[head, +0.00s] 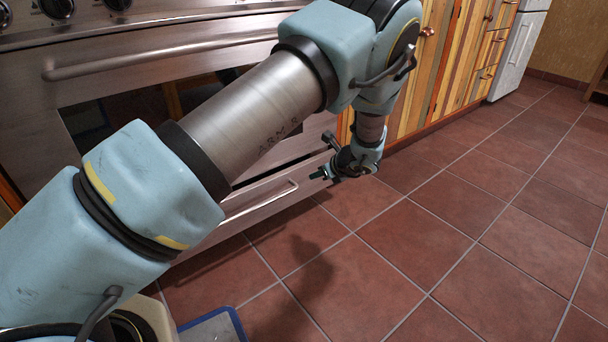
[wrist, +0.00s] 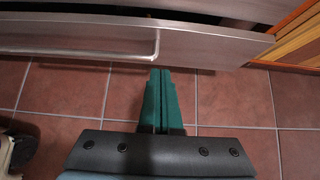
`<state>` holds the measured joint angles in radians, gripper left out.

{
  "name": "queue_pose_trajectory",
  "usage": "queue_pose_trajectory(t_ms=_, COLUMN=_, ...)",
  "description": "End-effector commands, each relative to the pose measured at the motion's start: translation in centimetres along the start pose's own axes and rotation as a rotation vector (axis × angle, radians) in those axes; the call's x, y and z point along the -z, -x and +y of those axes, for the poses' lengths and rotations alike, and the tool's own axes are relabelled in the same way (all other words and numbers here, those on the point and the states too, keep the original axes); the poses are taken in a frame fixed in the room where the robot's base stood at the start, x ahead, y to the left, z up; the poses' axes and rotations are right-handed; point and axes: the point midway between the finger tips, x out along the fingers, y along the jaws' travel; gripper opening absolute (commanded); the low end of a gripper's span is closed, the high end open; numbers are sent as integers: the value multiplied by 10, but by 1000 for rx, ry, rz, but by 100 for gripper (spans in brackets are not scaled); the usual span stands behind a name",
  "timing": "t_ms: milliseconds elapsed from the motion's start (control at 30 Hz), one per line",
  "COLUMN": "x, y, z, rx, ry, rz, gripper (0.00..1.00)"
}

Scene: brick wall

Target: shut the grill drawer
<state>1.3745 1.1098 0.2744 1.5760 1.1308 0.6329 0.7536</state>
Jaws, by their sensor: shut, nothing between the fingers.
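The grill drawer (head: 285,182) is the low steel front under the oven, with a bar handle (head: 262,200). In the wrist view, the drawer front (wrist: 215,45) spans the top, its handle (wrist: 120,54) ending at picture centre. A dark gap shows above the front's top edge, so the drawer stands a little open. My gripper (head: 317,175) is low over the floor in front of the drawer, near the handle's right end. In the wrist view, its green fingers (wrist: 161,72) are shut together and empty, pointing at the front. Whether they touch it I cannot tell.
The oven door with its long handle (head: 150,60) is above the drawer, partly hidden by my arm. Striped wooden cabinets (head: 455,60) stand to the right, with a white appliance (head: 516,55) beyond.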

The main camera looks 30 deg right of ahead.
Motion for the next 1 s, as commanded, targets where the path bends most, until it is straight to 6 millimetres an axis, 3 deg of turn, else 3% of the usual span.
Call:
queue_pose_trajectory(t_ms=100, x=4, y=-29, z=1, rx=-3, ry=1, rz=1, gripper=0)
queue_pose_trajectory(t_ms=400, x=2, y=-88, z=1, rx=-1, ry=4, rz=2, gripper=0)
queue_pose_trajectory(t_ms=633, x=-20, y=-106, z=1, rx=0, ry=4, rz=3, gripper=0)
queue_pose_trajectory(t_ms=1000, x=-27, y=-110, z=1, rx=-1, ry=3, rz=3, gripper=0)
